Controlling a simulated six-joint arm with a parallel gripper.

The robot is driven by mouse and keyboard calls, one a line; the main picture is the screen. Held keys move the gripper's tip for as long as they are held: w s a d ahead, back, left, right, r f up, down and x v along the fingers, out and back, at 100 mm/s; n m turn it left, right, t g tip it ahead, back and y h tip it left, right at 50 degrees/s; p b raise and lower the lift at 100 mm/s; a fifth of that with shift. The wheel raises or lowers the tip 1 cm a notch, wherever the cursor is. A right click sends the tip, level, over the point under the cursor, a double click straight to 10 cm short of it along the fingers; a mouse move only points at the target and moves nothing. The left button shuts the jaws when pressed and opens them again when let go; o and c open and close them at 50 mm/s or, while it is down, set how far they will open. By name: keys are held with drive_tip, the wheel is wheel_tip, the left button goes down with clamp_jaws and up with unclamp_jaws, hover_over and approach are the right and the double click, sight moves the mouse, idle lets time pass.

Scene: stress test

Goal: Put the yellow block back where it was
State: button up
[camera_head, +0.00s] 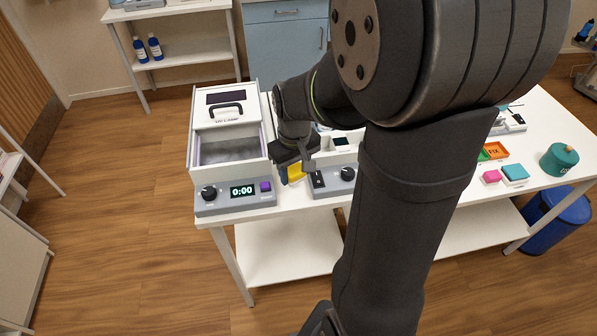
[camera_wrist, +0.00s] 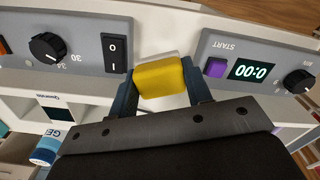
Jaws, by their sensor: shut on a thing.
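The yellow block (camera_wrist: 161,78) is between the two fingers of my gripper (camera_wrist: 163,92) in the wrist view, and the fingers are shut on it. In the head view the yellow block (camera_head: 295,172) shows below my gripper (camera_head: 292,165), between the lamp box and the device with the black knob. A pale surface shows just beyond the block in the wrist view. I cannot tell whether the block touches the table.
The UV lamp box (camera_head: 228,150), with its timer panel (camera_head: 236,194), stands left of my gripper. A knob-and-switch panel (camera_head: 333,182) is close on the right. Pink (camera_head: 491,176) and teal (camera_head: 515,172) blocks and a teal container (camera_head: 559,159) are at the table's right.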

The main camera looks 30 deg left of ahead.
sight(293, 189)
drive_tip(key=shift+s+a+f, duration=0.1)
drive_tip(key=shift+a+f, duration=0.15)
drive_tip(key=shift+a, duration=0.1)
drive_tip(key=shift+f, duration=2)
drive_tip(key=shift+f, duration=0.2)
drive_tip(key=o, duration=0.7)
drive_tip(key=shift+o, duration=0.2)
wheel_tip(293, 189, up, 12)
drive_tip(key=shift+r, duration=0.2)
